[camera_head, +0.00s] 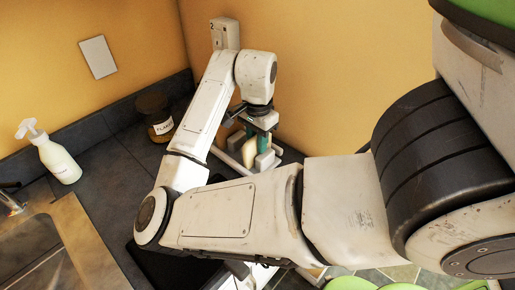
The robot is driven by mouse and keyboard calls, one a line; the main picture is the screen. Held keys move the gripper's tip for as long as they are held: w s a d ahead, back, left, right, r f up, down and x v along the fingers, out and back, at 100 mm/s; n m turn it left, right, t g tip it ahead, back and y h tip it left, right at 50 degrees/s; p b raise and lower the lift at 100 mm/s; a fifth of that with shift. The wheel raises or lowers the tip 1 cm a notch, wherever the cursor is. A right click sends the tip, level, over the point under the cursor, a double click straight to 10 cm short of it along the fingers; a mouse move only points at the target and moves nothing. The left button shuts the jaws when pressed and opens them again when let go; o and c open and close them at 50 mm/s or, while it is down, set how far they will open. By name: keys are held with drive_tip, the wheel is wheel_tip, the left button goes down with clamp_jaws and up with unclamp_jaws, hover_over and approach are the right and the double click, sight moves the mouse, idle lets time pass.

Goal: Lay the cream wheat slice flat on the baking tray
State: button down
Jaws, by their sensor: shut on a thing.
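My gripper (256,150) hangs pointing down near the back corner of the dark counter. It is shut on a cream piece, which looks like the cream wheat slice (252,150); it stands on edge between the fingers, partly hidden by them. Pale bars (228,160) show around and below the gripper; I cannot tell whether the slice touches them. A flat black surface (150,262) at the lower left, mostly hidden behind my arm, may be the baking tray, but I cannot tell for sure.
A dark jar with a white label (160,122) stands at the back of the counter. The counter between bottle and jar is clear. Green round seats (350,283) show at the bottom.

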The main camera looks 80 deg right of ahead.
idle(0.4)
wheel_tip(320, 180, up, 9)
drive_tip(key=p, duration=0.9)
drive_tip(key=shift+f, duration=0.1)
idle(0.4)
